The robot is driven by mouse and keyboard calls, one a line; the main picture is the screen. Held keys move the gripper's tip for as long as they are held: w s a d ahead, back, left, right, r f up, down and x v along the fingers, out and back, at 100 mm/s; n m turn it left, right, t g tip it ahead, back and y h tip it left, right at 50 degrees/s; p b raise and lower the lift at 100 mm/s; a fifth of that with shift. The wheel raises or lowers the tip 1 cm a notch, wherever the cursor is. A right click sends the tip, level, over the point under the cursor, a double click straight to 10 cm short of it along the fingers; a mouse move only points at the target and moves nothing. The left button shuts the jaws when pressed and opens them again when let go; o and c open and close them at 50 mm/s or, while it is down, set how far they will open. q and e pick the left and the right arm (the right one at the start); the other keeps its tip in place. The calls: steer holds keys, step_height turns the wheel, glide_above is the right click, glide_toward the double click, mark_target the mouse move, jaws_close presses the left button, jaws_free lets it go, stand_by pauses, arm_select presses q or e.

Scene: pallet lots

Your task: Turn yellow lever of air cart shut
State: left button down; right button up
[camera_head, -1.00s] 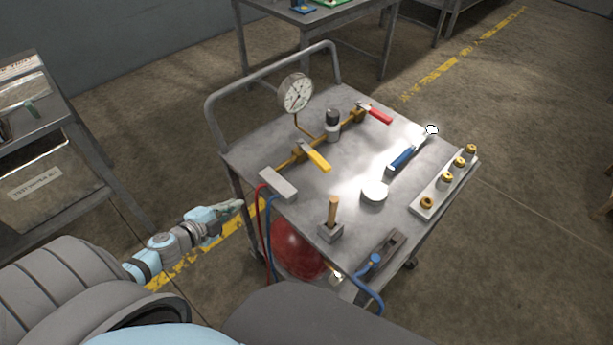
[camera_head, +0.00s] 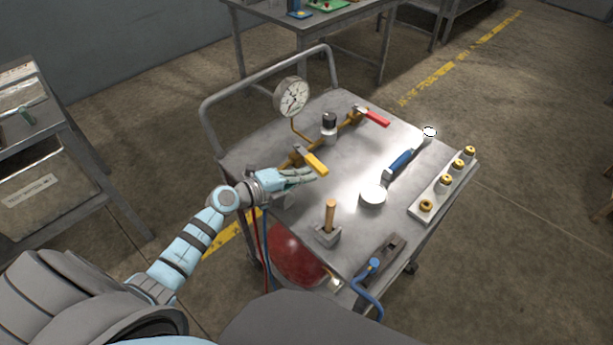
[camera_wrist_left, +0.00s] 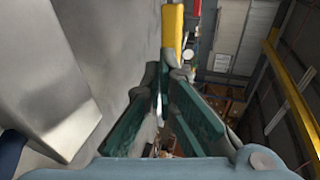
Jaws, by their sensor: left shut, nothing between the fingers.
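The yellow lever (camera_head: 314,162) sits on the brass pipe (camera_head: 290,161) on top of the air cart (camera_head: 340,205). It slants down to the right in the head view and also shows in the left wrist view (camera_wrist_left: 173,30). My left gripper (camera_head: 312,174) is shut and empty over the cart top, close below the lever's free end. In the left wrist view its fingertips (camera_wrist_left: 160,70) meet just short of the lever. Whether they touch it I cannot tell. My right gripper is not in view.
A gauge (camera_head: 291,97), a red lever (camera_head: 372,117) and a black-topped fitting (camera_head: 329,124) stand along the pipe. A blue-handled tool (camera_head: 400,161), a brass-fitting rack (camera_head: 440,190) and a wooden-handled tool (camera_head: 330,215) occupy the cart top.

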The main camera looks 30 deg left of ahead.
arm_select(q)
steer(key=shift+w+d, duration=0.1)
steer(key=shift+w, duration=0.15)
steer(key=w+d+r+n+t+y+p, duration=0.1)
steer(key=y+p, duration=0.1)
steer(key=p, duration=0.3)
steer(key=shift+w+d+n+p, duration=0.15)
steer(key=shift+d+n+p, duration=0.05)
steer(key=shift+n+p, duration=0.2)
steer(key=shift+d+f, duration=0.1)
steer(key=shift+f, duration=0.15)
steer(key=shift+f+y, duration=0.25)
steer(key=shift+y, duration=0.05)
